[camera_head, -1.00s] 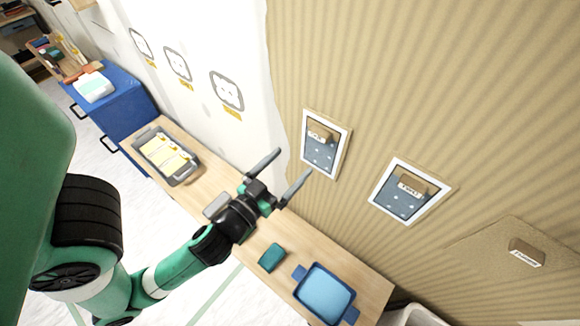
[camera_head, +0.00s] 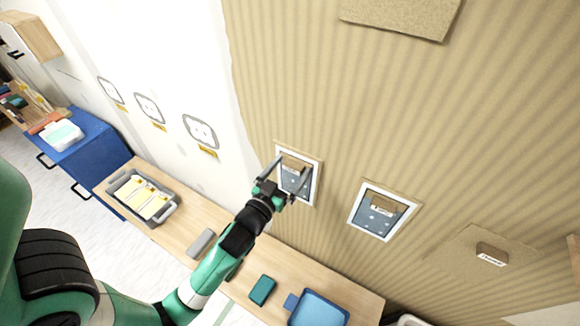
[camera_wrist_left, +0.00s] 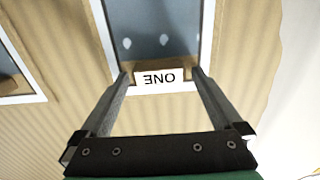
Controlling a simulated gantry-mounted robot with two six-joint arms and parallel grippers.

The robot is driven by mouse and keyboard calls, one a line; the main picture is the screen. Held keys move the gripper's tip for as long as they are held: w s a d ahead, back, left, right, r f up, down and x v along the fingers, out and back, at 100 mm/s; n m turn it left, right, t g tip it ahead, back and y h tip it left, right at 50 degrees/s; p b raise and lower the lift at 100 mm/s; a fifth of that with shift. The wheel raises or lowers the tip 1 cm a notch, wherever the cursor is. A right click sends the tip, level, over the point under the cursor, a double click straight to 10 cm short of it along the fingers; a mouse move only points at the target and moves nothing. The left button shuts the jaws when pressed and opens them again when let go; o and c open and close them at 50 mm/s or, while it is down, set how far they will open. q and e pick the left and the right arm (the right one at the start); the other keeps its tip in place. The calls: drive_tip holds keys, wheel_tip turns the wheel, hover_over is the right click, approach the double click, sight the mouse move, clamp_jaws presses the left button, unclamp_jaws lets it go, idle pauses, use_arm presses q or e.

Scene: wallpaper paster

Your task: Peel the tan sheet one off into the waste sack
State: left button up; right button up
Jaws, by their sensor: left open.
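The tab labelled ONE (camera_head: 293,163) sits on a white-framed, blue-grey dotted panel (camera_head: 302,188) on the striped tan wall. In the left wrist view its white ONE label (camera_wrist_left: 160,79) shows upside down between the fingertips. My left gripper (camera_head: 292,168) is open in front of this panel, its fingers on either side of the label. I cannot tell whether they touch it. The edges of a tan sheet show around the frame. A white object (camera_head: 408,321), cut off at the bottom edge, may be the waste sack. My right gripper is not in view.
Panel TWO (camera_head: 375,219) and tan sheet THREE (camera_head: 481,254) are to the right on the wall. The wooden table (camera_head: 225,222) below carries a grey tray (camera_head: 161,213), a grey block (camera_head: 201,243), a teal block (camera_head: 262,290) and a blue tray (camera_head: 318,310).

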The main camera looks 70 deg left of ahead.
use_arm(q)
drive_tip(key=shift+c, duration=0.2)
drive_tip(key=c, duration=1.3)
drive_tip(key=shift+s+d, duration=0.15)
drive_tip(key=shift+b+v, duration=0.75)
drive_tip(key=shift+v, duration=1.6)
drive_tip(key=shift+b+v, duration=1.05)
drive_tip(key=shift+v, duration=2.45)
